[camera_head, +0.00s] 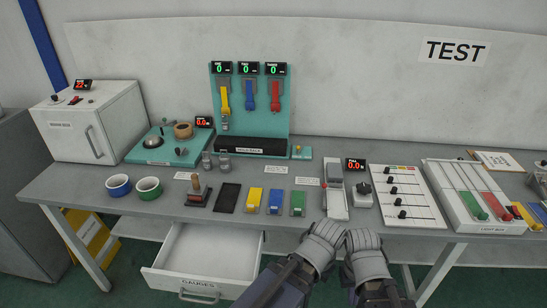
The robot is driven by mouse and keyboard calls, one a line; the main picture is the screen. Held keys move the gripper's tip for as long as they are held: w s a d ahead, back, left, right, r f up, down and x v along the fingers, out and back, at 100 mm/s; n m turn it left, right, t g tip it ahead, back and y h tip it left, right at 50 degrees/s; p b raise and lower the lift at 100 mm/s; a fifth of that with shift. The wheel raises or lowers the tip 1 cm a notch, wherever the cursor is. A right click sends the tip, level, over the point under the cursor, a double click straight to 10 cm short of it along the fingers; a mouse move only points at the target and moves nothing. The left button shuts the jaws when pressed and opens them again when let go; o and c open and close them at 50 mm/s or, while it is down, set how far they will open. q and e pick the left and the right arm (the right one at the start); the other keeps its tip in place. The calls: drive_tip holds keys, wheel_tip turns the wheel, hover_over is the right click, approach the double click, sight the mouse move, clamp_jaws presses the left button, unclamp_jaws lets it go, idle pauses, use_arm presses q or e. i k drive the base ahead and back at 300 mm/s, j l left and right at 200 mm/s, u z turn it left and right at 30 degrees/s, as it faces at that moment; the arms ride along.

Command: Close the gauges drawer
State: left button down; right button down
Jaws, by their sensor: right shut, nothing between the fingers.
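The gauges drawer (200,295) is pulled out below the left-centre of the workbench. Its front carries a GAUGES label and a pull handle (197,295). Its pale interior looks empty. My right gripper (362,242) is at the bench's front edge, right of the drawer and apart from it. It is shut and empty. My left gripper (325,235) is close beside it, also right of the drawer. Its fingers are seen from behind, so its opening cannot be told. Neither gripper touches the drawer handle.
A bench leg (75,245) and a yellow box (95,237) are left of the drawer. Open floor shows around the drawer.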

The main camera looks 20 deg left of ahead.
sight(212, 261)
drive_tip(key=i+j+u, duration=0.1)
drive_tip(key=u, duration=0.4)
drive_tip(key=i+j+u, duration=0.15)
drive_tip(key=j+u, duration=0.15)
drive_tip(key=u, duration=0.15)
drive_tip(key=i+j+u, duration=0.1)
drive_tip(key=u, duration=0.4)
drive_tip(key=k+l+u, duration=0.2)
drive_tip(key=k, duration=0.55)
drive_tip(key=i+j, duration=0.05)
